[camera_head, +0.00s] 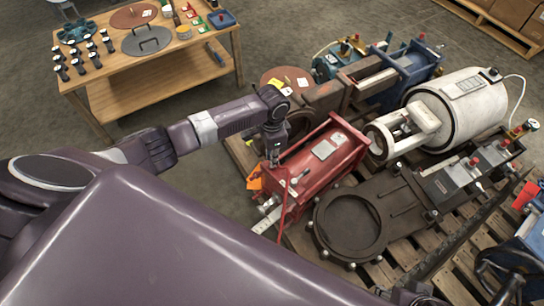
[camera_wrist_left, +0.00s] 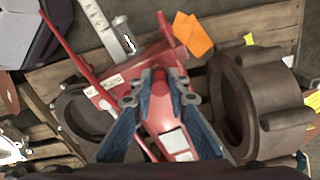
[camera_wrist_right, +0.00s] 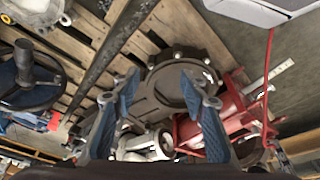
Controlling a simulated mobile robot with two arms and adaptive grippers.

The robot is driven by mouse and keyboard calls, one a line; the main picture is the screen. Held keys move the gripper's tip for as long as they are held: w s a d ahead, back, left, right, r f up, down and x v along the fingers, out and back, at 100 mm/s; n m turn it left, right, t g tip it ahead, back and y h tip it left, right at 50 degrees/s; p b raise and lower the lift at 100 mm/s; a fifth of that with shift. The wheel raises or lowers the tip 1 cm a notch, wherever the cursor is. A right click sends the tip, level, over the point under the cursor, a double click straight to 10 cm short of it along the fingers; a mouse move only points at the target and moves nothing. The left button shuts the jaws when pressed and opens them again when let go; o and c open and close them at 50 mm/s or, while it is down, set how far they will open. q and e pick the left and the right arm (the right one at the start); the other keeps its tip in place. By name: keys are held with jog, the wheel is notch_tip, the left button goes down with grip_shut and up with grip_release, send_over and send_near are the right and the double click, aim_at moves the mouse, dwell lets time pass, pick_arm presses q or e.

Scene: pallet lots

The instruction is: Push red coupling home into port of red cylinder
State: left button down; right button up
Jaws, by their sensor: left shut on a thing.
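The red cylinder (camera_head: 322,157) lies on the pallet in the head view, a pale label on its top; it also shows in the left wrist view (camera_wrist_left: 165,118). My left gripper (camera_head: 273,152) is at its near left end, above the end block. In the left wrist view the fingertips (camera_wrist_left: 164,84) are close together over the cylinder, shut on the red coupling, mostly hidden between them. I cannot make out the port or whether the coupling touches it. A red hose (camera_wrist_left: 68,42) runs beside the end. My right gripper (camera_wrist_right: 163,88) is open and empty in the right wrist view.
A dark valve body with a round opening (camera_head: 398,206) lies close right of the cylinder. A white cylinder (camera_head: 455,110) and a blue unit (camera_head: 405,75) stand behind. A wooden table (camera_head: 150,85) with small parts is at the upper left. Grey floor is clear between.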

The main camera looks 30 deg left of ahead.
jog(key=shift+w+f, duration=0.25)
jog(key=shift+f, duration=0.45)
pick_arm(q)
jog(key=shift+f, duration=0.2)
pick_arm(e)
jog(key=shift+r, duration=0.2)
pick_arm(q)
jog(key=shift+f, duration=0.2)
pick_arm(e)
jog(key=shift+r, duration=0.45)
pick_arm(q)
jog(key=shift+f, duration=0.15)
pick_arm(e)
jog(key=shift+s+r, duration=0.15)
pick_arm(q)
jog(key=c, duration=1.8)
grip_release()
pick_arm(e)
jog(key=shift+r, duration=0.1)
